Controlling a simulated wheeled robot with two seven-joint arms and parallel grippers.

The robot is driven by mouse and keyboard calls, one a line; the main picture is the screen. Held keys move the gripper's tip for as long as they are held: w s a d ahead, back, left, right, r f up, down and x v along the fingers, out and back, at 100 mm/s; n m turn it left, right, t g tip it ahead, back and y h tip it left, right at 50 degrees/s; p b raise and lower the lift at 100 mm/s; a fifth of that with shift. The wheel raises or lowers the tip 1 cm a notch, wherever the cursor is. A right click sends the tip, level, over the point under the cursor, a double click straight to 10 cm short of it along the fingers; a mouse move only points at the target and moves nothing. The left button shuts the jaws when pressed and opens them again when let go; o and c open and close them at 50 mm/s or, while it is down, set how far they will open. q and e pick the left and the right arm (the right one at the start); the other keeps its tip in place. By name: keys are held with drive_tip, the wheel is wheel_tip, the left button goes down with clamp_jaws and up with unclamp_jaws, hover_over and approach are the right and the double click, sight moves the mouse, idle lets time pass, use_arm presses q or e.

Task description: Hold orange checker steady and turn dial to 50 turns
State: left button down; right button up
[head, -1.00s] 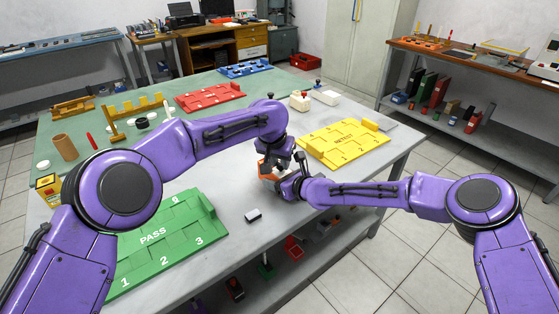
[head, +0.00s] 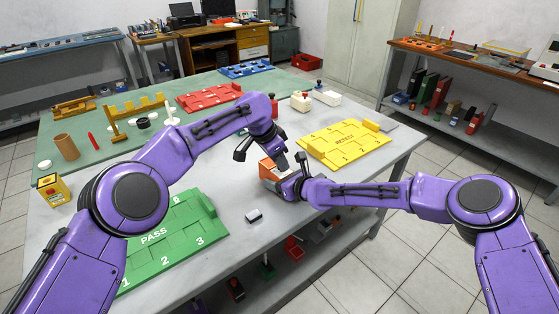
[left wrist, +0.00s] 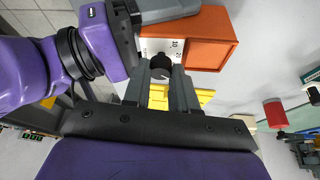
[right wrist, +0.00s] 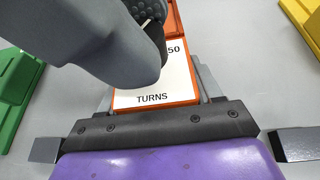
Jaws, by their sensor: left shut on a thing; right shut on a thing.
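The orange checker (head: 268,171) stands on the grey table's middle, between my two grippers. Its white face shows "50" and "TURNS" in the right wrist view (right wrist: 155,98). My right gripper (head: 282,184) is shut on the checker's body; its fingers flank the face in the right wrist view. My left gripper (head: 279,160) reaches down over the checker and is shut on the black dial (left wrist: 161,66), which sits between its fingertips in the left wrist view. A white pointer line shows on the dial (right wrist: 150,28). Most of the scale is hidden behind the left gripper.
A green PASS tray (head: 176,243) lies at front left and a yellow REJECT tray (head: 342,146) at right. A small black-and-white block (head: 254,216) lies near the front edge. A red tray (head: 208,96) and a blue tray (head: 246,69) are farther back.

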use_arm(q)
drive_tip(key=shift+w+m+g, duration=0.1)
drive_tip(key=shift+m+g, duration=0.4)
drive_tip(key=shift+m, duration=0.7)
drive_tip(key=shift+a, duration=0.1)
drive_tip(key=c, duration=1.2)
unclamp_jaws()
drive_tip(key=shift+o, duration=0.2)
drive_tip(key=shift+h, duration=0.3)
drive_tip(key=v, duration=1.2)
